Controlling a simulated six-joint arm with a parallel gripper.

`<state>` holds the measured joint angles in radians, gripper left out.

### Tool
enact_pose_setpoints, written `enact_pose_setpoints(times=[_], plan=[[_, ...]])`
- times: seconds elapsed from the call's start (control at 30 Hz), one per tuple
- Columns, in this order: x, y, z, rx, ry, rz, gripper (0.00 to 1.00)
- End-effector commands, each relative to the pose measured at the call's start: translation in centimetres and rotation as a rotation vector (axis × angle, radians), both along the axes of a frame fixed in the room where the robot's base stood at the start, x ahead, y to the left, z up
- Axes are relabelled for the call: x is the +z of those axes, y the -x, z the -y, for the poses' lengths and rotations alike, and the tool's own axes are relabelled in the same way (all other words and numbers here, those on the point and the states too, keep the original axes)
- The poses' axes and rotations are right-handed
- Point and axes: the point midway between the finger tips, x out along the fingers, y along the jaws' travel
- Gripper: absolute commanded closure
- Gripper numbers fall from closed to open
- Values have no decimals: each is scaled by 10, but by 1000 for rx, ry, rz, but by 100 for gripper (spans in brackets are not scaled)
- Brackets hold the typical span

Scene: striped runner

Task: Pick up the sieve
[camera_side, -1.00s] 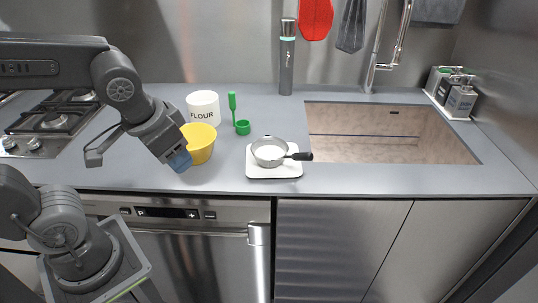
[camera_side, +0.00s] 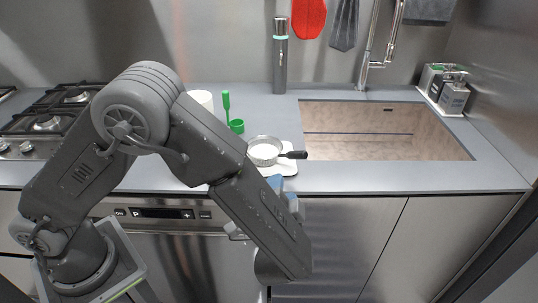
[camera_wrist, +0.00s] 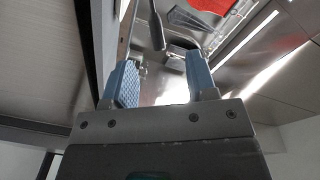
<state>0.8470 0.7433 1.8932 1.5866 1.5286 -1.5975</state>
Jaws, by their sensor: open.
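The sieve (camera_side: 264,151) is a round grey pan shape with a dark handle pointing right. It rests on a white board (camera_side: 291,170) near the counter's front edge. My gripper (camera_side: 284,190) is at the counter's front edge, just in front of the board, with its blue fingertips apart. In the wrist view my gripper (camera_wrist: 161,65) is open, with nothing seen between the fingers. A dark handle-like shape beyond them may be the sieve's handle; I cannot be sure. My arm hides part of the board's left side.
A tall grey bottle (camera_side: 280,60) is at the wall. The sink (camera_side: 385,145) lies right of the board. The stove (camera_side: 50,120) is left.

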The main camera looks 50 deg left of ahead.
Motion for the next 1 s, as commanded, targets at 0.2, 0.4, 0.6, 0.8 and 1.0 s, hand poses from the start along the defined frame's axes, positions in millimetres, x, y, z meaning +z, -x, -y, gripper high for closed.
enact_pose_setpoints(times=[0.2,0.4,0.6,0.8,1.0], plan=[[-6,-13,3,-47,-5,38,48],[-6,-44,-22,-41,-4,35,48],[-6,-67,-38,-43,-4,36,48],[-5,-78,-45,-44,-4,35,48],[-4,-103,-61,-41,-5,34,48]])
